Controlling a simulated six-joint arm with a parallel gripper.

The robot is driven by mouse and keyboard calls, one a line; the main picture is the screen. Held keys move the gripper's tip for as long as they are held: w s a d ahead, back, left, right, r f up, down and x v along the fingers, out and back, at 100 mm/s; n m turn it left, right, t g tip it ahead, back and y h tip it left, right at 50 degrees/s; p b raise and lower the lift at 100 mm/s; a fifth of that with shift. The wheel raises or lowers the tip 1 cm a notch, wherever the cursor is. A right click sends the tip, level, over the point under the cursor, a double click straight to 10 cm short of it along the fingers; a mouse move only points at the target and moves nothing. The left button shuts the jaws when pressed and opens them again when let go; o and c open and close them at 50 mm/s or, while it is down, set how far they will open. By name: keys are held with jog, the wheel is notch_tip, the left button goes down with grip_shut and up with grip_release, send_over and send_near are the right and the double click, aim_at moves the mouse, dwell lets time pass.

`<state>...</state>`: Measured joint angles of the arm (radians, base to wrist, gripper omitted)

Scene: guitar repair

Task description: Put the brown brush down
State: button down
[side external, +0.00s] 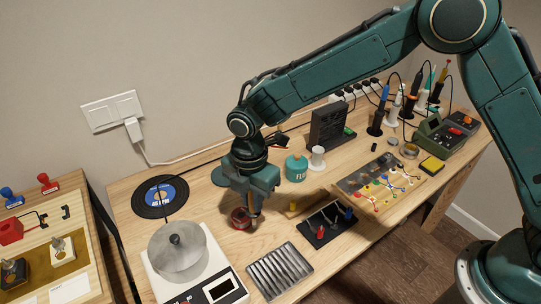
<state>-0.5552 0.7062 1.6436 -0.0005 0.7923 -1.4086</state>
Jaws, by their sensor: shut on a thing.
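My gripper (246,210) points down over the left middle of the wooden workbench, in the side external view. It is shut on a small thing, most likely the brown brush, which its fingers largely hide. A round red item (240,219) shows right beside and below the fingers. I cannot tell whether the held thing touches the bench.
A scale with a lidded steel pan (177,250) stands at the front left, a ribbed metal tray (279,271) in front. A black tool mat (327,223) lies to the right.

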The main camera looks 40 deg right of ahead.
aim_at(253, 213)
jog(key=shift+f, duration=0.35)
jog(key=shift+f, duration=0.1)
jog(key=shift+f, duration=2.05)
jog(key=c, duration=1.4)
grip_release()
jog(key=shift+f, duration=0.1)
jog(key=shift+o, duration=0.2)
notch_tip(253, 213, up, 12)
jog(key=shift+f, duration=0.25)
jog(key=shift+r, duration=0.4)
